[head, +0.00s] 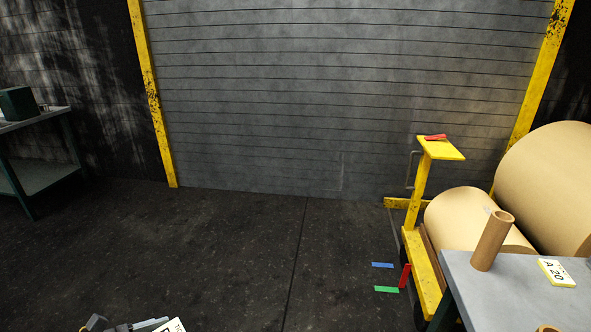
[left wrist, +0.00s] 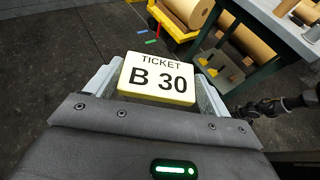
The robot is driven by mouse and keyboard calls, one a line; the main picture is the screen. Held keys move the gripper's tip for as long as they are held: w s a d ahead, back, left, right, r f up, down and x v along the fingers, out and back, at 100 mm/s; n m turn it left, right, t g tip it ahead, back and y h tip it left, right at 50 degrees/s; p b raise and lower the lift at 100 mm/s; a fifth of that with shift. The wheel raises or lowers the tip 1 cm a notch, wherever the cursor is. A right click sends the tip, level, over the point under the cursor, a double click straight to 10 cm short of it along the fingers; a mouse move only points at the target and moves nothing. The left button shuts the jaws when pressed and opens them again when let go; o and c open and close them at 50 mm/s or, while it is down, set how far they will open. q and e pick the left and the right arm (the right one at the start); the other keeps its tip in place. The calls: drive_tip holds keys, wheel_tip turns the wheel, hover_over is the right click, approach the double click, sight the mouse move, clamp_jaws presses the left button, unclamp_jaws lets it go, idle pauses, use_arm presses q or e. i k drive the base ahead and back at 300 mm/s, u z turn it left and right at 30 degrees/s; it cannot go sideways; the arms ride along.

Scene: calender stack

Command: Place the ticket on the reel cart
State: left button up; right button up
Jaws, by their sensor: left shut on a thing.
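The ticket (left wrist: 158,78), a white card block with yellow edges, reads "TICKET B 30" in the left wrist view. My left gripper (left wrist: 155,90) is shut on it, with grey fingers at its two sides. In the head view only a corner of the ticket (head: 174,326) shows at the bottom edge. The reel cart (head: 424,270) is yellow and stands at the right, well apart from the ticket. It bears large tan reels and has a post with a small flat yellow top (head: 443,150). A dark jointed arm of mine shows at the right of the left wrist view; its gripper is not clear.
A red item (head: 435,137) lies on the post top. A grey table (head: 500,300) in front of the cart holds a cardboard tube (head: 492,240) and another card, "A 20" (head: 556,272). Blue, green and red floor marks lie beside the cart. The middle floor is clear.

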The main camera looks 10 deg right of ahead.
sight(443, 150)
drive_tip(key=u, duration=0.1)
drive_tip(key=i, duration=2)
drive_tip(key=z, duration=0.75)
drive_tip(key=i, duration=1.1)
drive_tip(key=z, duration=1.7)
drive_tip(key=i, duration=0.65)
drive_tip(key=z, duration=0.4)
